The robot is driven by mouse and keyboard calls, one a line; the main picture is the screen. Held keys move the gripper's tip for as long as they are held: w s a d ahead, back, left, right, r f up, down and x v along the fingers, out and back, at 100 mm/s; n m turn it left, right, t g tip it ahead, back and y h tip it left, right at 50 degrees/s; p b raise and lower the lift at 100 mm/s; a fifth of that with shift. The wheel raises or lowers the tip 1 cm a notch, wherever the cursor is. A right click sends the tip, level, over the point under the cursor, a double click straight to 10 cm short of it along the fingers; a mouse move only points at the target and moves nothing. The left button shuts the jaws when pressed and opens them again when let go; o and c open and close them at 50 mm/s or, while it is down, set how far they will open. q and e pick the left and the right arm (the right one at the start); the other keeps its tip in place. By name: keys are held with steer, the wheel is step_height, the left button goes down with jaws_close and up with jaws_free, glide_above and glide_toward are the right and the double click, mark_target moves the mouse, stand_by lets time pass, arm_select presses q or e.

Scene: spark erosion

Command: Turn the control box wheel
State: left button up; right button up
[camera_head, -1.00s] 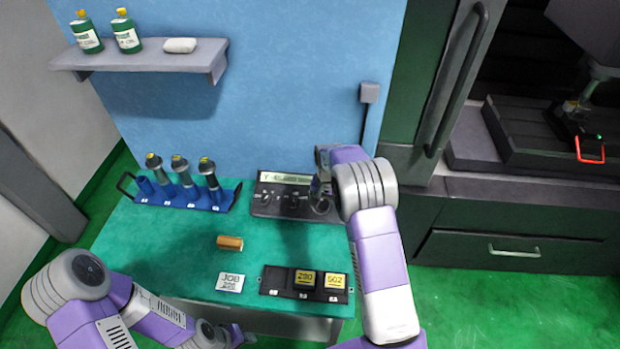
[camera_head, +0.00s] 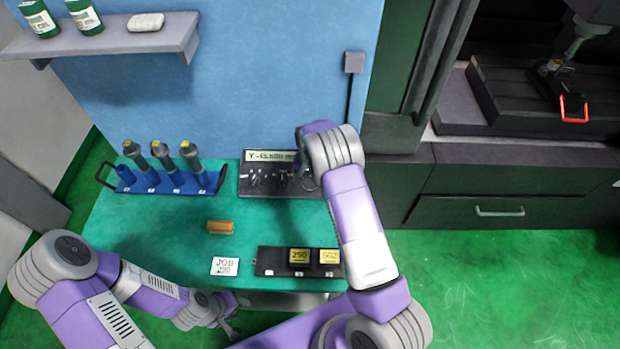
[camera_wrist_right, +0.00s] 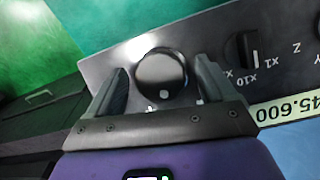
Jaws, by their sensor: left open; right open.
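The control box (camera_head: 262,186) stands at the back of the green table against the blue wall, with a display strip on top. Its round black wheel (camera_wrist_right: 161,74) shows in the right wrist view, beside a smaller selector knob (camera_wrist_right: 241,52) marked x10. My right gripper (camera_wrist_right: 160,88) is open, with one finger on each side of the wheel; I cannot tell whether they touch it. In the head view my right arm covers part of the box and the wheel. My left gripper (camera_head: 228,326) is open and empty, low at the table's front edge.
A blue rack (camera_head: 165,187) with several grey tools stands back left. An orange-brown cylinder (camera_head: 220,227), a JOB card (camera_head: 225,266) and a black tray (camera_head: 268,262) with yellow-labelled blocks lie on the table. A shelf (camera_head: 110,42) juts from the wall at upper left.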

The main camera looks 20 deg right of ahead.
steer(key=c, duration=0.9)
steer(key=shift+c, duration=0.2)
steer(key=shift+d, duration=0.1)
